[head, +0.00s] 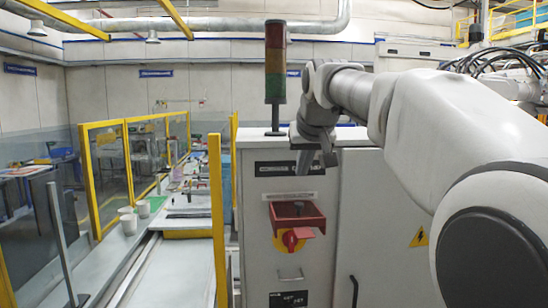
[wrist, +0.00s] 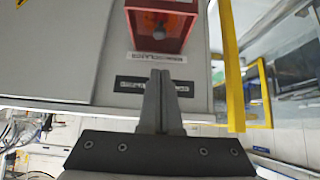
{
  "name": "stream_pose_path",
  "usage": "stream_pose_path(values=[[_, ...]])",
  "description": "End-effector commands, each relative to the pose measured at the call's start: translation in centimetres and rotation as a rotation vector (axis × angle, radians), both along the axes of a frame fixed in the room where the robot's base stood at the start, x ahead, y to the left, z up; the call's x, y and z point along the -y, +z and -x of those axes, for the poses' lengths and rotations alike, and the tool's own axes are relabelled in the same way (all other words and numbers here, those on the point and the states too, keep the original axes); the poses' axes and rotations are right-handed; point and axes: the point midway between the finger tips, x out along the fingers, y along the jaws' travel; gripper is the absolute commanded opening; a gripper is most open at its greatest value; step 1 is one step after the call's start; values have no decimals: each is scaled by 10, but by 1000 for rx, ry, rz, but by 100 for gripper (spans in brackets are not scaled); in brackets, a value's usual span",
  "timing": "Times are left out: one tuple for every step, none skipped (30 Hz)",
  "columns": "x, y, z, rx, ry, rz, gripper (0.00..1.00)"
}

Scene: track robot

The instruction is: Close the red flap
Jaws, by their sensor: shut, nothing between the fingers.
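The red flap (head: 297,217) juts out from the front of a grey cabinet, over a yellow and red rotary switch (head: 292,240) that shows below it. In the wrist view, which is upside down, the red flap (wrist: 162,28) appears beyond my fingertips as a red frame with an orange inside and a small grey part. My gripper (head: 306,172) is in front of the cabinet's upper label, above the flap and apart from it. Its fingers (wrist: 160,75) are closed together with nothing between them.
The grey cabinet (head: 350,230) carries a signal tower (head: 275,75) on top. A yellow post (head: 217,220) stands just left of the cabinet. Farther left are a conveyor bench with white cups (head: 128,222) and yellow-framed guards (head: 105,170). The space before the cabinet front looks clear.

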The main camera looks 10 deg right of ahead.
Motion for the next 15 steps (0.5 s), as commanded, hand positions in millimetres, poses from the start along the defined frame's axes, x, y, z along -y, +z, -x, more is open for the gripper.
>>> stream_pose_path(values=[[0, -9, -8, -5, 0, 0, 0], [0, -14, -13, -6, 0, 0, 0], [0, -20, -19, -4, 0, 0, 0], [0, -25, -23, -5, 0, 0, 0], [0, -29, -28, -4, 0, 0, 0], [0, -36, -32, -4, 0, 0, 0], [0, -40, -29, -2, 0, 0, 0], [0, -44, -29, -2, 0, 0, 0], [0, -49, -28, -1, 0, 0, 0], [0, -53, -28, -2, 0, 0, 0], [0, -56, -28, -1, 0, 0, 0], [0, -60, -28, -2, 0, 0, 0], [0, -63, -28, -2, 0, 0, 0], [0, -64, -28, -1, 0, 0, 0], [0, -67, -28, 0, 0, 0, 0]])
